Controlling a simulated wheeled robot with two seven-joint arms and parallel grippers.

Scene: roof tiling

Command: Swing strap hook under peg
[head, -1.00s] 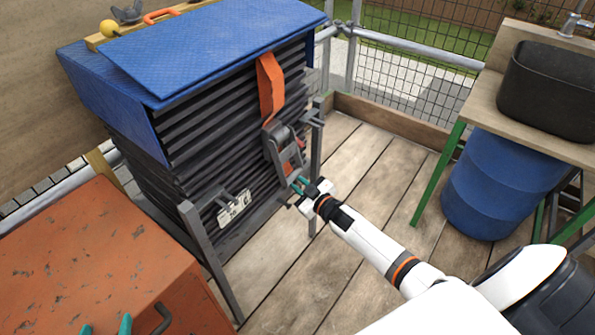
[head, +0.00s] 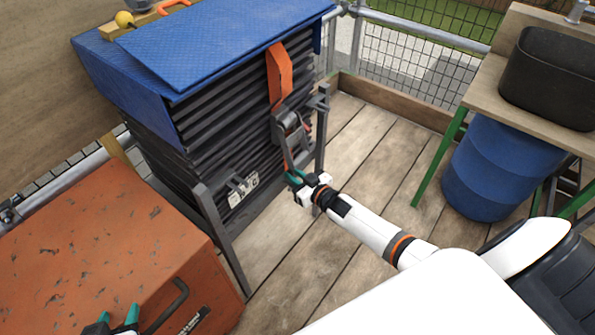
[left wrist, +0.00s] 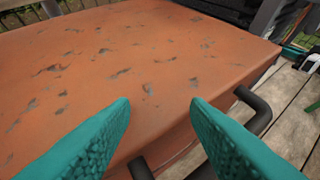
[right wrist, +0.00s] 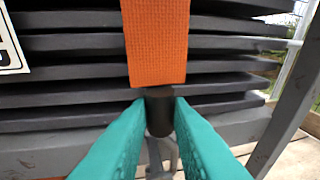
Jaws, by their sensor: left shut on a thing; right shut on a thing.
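An orange strap (head: 278,75) runs down over the stack of dark slabs (head: 220,140) to a grey ratchet buckle (head: 290,125). Its lower end fills the upper middle of the right wrist view (right wrist: 155,45). My right gripper (head: 297,180) is shut on a black cylindrical grip (right wrist: 159,112) just below that strap end. A grey metal hook (right wrist: 160,155) shows below it, partly hidden by the fingers. I cannot clearly make out the peg.
A blue cover (head: 215,40) lies over the stack, which stands in a grey metal frame (head: 222,235). A white label (head: 243,190) is on its front. A blue barrel (head: 505,175) and a green-legged bench with a black basin (head: 550,80) stand at the right. Plank floor lies between.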

